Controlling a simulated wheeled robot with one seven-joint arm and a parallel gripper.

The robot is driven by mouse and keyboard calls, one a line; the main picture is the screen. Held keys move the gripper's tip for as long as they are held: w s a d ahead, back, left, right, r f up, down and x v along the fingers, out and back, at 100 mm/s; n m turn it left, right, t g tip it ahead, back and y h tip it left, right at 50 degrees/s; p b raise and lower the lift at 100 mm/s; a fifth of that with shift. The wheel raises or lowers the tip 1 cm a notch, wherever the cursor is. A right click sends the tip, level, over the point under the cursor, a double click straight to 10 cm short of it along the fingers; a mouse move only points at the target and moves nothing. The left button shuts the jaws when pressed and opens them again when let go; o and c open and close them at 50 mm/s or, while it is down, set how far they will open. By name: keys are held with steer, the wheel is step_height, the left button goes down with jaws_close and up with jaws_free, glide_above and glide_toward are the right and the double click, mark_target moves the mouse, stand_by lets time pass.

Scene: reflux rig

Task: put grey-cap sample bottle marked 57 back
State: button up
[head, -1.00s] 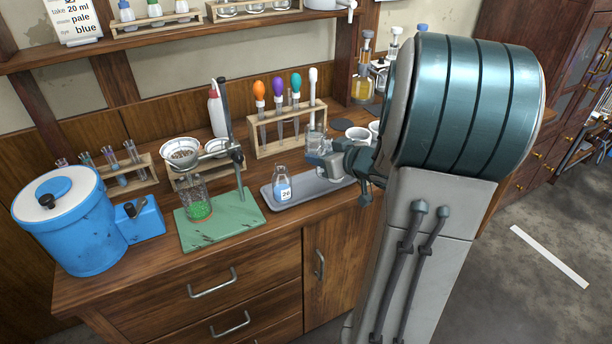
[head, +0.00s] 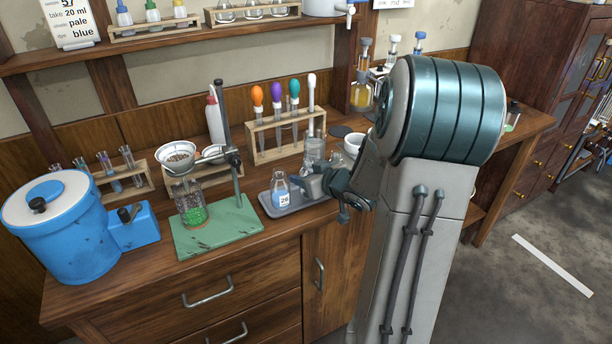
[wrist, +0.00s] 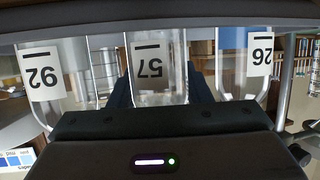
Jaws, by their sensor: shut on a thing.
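The sample bottle marked 57 (wrist: 157,70) is upright between my gripper's (wrist: 160,95) two dark fingers in the wrist view, its label upside down there. My gripper is shut on it. Its cap is not clear. In the head view my gripper (head: 314,186) is over the grey tray (head: 268,206), and the held bottle cannot be made out for sure. A bottle marked 26 (head: 281,187) with blue liquid stands on the tray just left of my gripper. The wrist view shows labelled bottles on either side of 57, at left (wrist: 42,75) and right (wrist: 258,52), close to it.
A clear glass vessel (head: 314,152) stands behind my gripper. A rack of coloured-bulb droppers (head: 285,132) is at the back. The green stand base (head: 225,232) is left of the tray, and a white cup (head: 352,143) is to its right.

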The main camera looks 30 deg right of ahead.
steer(key=o, duration=1.1)
steer(key=shift+f, duration=0.1)
steer(key=shift+c, duration=0.2)
steer(key=shift+r, duration=0.25)
steer(key=s+d+r+m+g+h+p, duration=0.2)
steer(key=s+r+h, duration=0.45)
steer(key=s, duration=0.25)
steer(key=s+a+g+y, duration=0.3)
steer(key=s+a+g, duration=0.5)
steer(key=s+a, duration=0.8)
steer(key=shift+a+f+m+g, duration=0.3)
steer(key=shift+a+m, duration=0.1)
steer(key=shift+a, duration=0.5)
steer(key=shift+s+y, duration=0.1)
steer(key=shift+y, duration=0.15)
